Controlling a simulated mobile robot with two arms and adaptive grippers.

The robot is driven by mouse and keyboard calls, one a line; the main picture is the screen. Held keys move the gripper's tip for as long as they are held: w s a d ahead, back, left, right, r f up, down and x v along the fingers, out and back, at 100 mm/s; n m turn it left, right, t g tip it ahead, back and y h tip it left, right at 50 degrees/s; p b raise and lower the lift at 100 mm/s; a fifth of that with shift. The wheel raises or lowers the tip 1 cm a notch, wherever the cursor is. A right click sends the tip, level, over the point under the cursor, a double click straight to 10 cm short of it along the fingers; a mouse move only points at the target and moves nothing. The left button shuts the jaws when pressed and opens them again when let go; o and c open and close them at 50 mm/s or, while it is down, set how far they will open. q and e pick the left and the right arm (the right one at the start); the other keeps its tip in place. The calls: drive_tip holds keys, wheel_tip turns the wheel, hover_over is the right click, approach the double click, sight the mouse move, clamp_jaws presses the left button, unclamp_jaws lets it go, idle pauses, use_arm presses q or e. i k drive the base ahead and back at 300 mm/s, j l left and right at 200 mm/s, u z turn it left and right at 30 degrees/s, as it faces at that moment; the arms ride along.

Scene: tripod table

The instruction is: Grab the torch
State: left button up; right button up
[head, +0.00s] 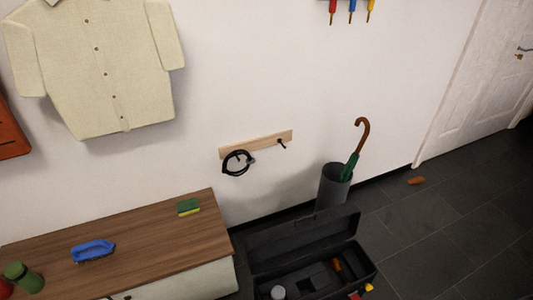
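I cannot pick out a torch for certain in the head view. An open black toolbox (262,287) stands on the floor at the bottom centre. Inside it are a light grey round-topped object (278,292), an orange-red handled object (337,266) and other small items, partly in shadow or cut off by the frame edge. A small orange-brown object (416,181) lies on the floor near the door. Neither of my grippers is in view.
A wooden-topped cabinet (150,235) at lower left bears a blue brush-like object (93,251), a sponge (188,207) and a green container (24,277). A wall rack (257,143) holds a black loop (237,163). An umbrella (352,160) stands in a grey bin (333,188). Floor at right is mostly clear.

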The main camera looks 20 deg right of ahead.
sight(335, 265)
drive_tip(key=z, duration=1.8)
drive_tip(key=i+l+z, duration=0.1)
drive_tip(key=l+z, duration=0.2)
drive_tip(key=i+l+z, duration=0.15)
drive_tip(key=l+z, duration=0.15)
drive_tip(key=l, duration=0.2)
drive_tip(key=i+l+z, duration=0.3)
drive_tip(key=i+l+u, duration=0.1)
drive_tip(key=i, duration=0.3)
drive_tip(key=i+l, duration=0.3)
drive_tip(key=i, duration=0.15)
drive_tip(key=i+u, duration=0.2)
drive_tip(key=u, duration=0.25)
drive_tip(key=i+u, duration=0.2)
drive_tip(key=u, duration=0.3)
drive_tip(key=i+l+u, duration=0.15)
drive_tip(key=u, duration=0.3)
drive_tip(key=i+u, duration=0.15)
drive_tip(key=u, duration=0.3)
drive_tip(key=i+u, duration=0.1)
drive_tip(key=u, duration=0.35)
drive_tip(key=i+l+u, duration=0.1)
drive_tip(key=u, duration=0.35)
drive_tip(key=i+l+u, duration=0.1)
drive_tip(key=u, duration=0.35)
drive_tip(key=l+u, duration=0.25)
drive_tip(key=u, duration=0.2)
drive_tip(key=i+l+u, duration=0.1)
drive_tip(key=u, duration=0.35)
drive_tip(key=l, duration=0.1)
